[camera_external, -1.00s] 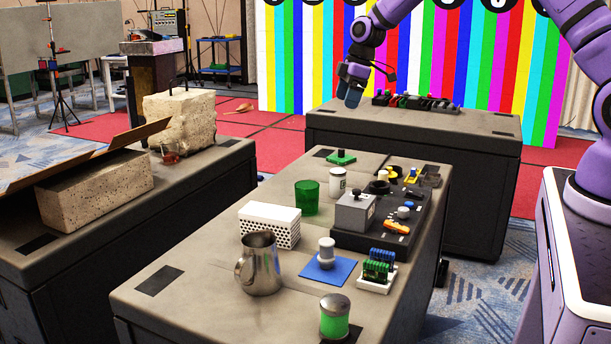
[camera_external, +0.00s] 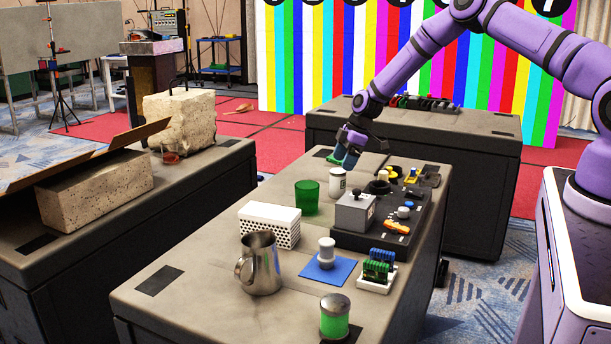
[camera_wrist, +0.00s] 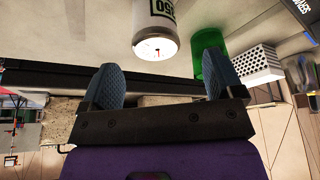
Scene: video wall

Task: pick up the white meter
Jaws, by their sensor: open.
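The white meter looks to be the white upright cylinder (camera_external: 338,186) with dark lettering, on the middle table behind the green cup. In the wrist view its round pale end (camera_wrist: 156,47) shows a small red and dark mark, and its lettered side is partly cut off by the top edge. My gripper (camera_external: 344,160) is above the table's far end, just behind and above the cylinder, apart from it. In the wrist view my gripper (camera_wrist: 162,78) has its two blue fingers wide apart with nothing between them, and the cylinder appears beyond the fingertips.
The green cup (camera_external: 307,198) stands close to the cylinder; it also shows in the wrist view (camera_wrist: 212,64). A white perforated box (camera_external: 270,226), a metal pitcher (camera_external: 260,265) and a dark control panel (camera_external: 345,240) crowd the table (camera_external: 200,283).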

